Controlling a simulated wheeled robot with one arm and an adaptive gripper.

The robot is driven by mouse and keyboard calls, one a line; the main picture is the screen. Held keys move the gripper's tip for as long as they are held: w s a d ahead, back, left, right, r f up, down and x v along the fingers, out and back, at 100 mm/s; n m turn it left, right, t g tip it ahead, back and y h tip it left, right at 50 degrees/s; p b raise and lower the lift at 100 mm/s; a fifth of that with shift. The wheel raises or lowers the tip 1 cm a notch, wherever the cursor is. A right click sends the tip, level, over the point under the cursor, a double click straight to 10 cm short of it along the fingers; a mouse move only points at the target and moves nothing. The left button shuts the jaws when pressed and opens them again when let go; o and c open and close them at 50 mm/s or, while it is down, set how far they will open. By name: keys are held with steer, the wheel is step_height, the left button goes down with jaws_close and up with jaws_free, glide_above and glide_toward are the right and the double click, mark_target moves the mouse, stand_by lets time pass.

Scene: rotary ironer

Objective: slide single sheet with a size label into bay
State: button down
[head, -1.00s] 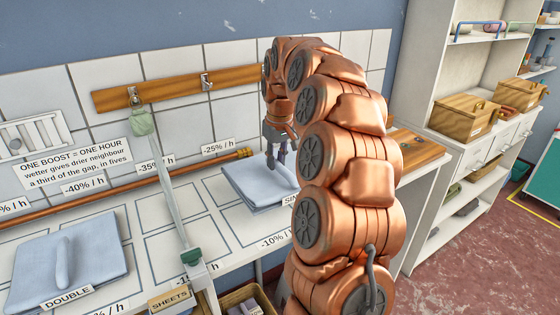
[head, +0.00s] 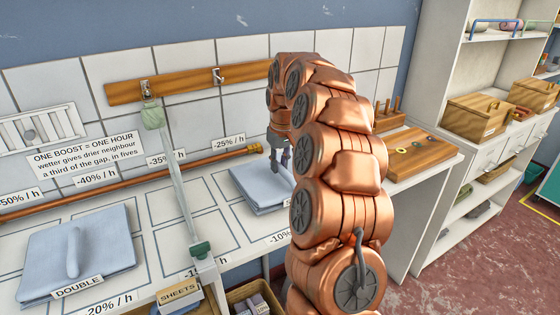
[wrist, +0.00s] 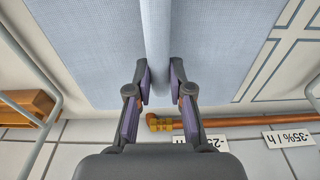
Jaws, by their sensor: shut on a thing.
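The single sheet (head: 258,190) is a folded pale blue pad lying on the white counter, under the -25% / h label. A raised ridge (wrist: 157,35) runs along its top. My gripper (head: 279,167) points down at this sheet. In the wrist view my gripper's (wrist: 158,84) fingers are closed on both sides of the ridge. The outlined bays (head: 209,222) on the counter carry percent labels.
Another folded sheet (head: 110,238), labelled DOUBLE, lies at the left. A pale bar with green ends (head: 177,175) slants across the counter between the sheets. A copper pipe (head: 198,166) runs along the wall. A wooden block (head: 418,158) stands to the right. Bins sit in front.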

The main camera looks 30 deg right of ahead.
steer(key=shift+w+f, duration=0.15)
steer(key=shift+f, duration=0.35)
stand_by(0.5)
steer(key=c, duration=1)
jaws_free()
steer(key=shift+o, duration=0.2)
step_height(320, 180, up, 12)
steer(key=s, duration=0.1)
steer(key=shift+s, duration=0.25)
steer(key=shift+a+f, duration=0.1)
